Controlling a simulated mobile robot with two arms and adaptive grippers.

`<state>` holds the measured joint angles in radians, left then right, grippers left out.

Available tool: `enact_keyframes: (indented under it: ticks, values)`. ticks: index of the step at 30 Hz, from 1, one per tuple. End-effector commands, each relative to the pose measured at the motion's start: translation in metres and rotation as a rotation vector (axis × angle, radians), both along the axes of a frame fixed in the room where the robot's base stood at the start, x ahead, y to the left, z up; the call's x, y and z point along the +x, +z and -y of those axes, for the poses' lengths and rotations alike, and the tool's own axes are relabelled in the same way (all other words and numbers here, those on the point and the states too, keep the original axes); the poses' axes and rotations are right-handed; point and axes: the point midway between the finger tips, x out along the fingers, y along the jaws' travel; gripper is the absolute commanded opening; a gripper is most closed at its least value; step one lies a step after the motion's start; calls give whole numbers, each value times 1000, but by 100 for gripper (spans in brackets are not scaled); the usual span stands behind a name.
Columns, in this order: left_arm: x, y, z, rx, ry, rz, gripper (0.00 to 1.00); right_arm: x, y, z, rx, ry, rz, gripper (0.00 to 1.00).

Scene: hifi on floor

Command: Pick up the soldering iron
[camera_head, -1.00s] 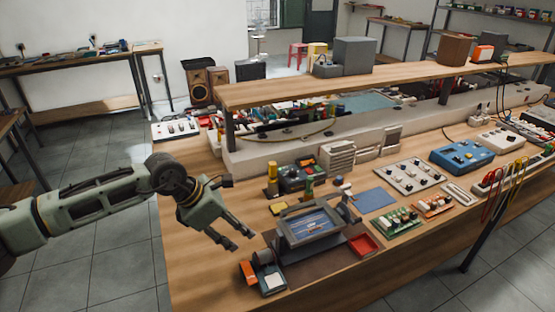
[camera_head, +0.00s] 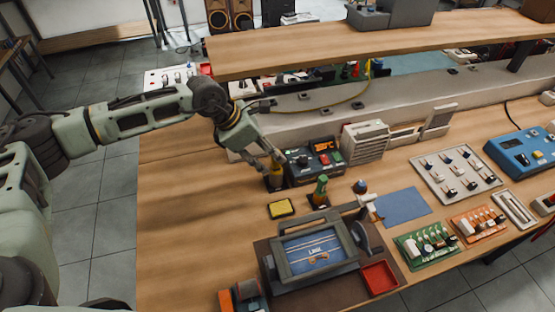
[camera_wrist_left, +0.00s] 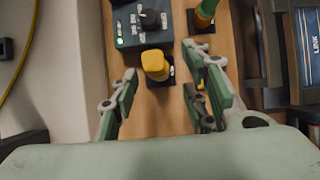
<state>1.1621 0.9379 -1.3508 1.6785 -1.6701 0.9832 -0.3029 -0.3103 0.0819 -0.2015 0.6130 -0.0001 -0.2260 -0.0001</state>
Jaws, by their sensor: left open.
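A yellow-handled upright tool (camera_head: 276,180), seemingly the soldering iron, stands in a small black base beside a dark station (camera_head: 316,160) with a lit display. In the left wrist view the yellow handle (camera_wrist_left: 155,66) shows from above, ahead of the fingers and roughly between them. A green and orange upright tool (camera_head: 320,190) stands in a similar base to its right. My left gripper (camera_head: 268,163) is open and empty, pointing down at the yellow handle; its fingers (camera_wrist_left: 162,88) show spread apart. In the head view the fingers partly hide the handle. My right gripper is not in view.
A yellow sponge tray (camera_head: 281,208) lies just in front. A framed panel (camera_head: 317,250) and a red tray (camera_head: 379,279) stand nearer. A raised wooden shelf (camera_head: 300,50) runs behind. The bench's left part (camera_head: 185,220) is clear.

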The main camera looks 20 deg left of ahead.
Motion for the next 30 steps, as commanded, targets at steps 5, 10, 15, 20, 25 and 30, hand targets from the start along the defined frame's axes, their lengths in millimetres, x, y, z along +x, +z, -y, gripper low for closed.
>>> enact_keyframes:
  ticks: [5,10,15,20,25,30]
  values:
    - [10,-16,9,0,0,-3,42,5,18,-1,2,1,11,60]
    - [18,-38,18,1,-1,-3,42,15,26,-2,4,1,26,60]
    - [21,-45,21,0,0,2,42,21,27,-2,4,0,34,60]
    - [21,-46,20,0,0,1,42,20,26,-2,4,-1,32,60]
    - [21,-46,20,0,0,1,27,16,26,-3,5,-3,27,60]
    - [21,-45,20,0,0,1,12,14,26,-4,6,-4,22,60]
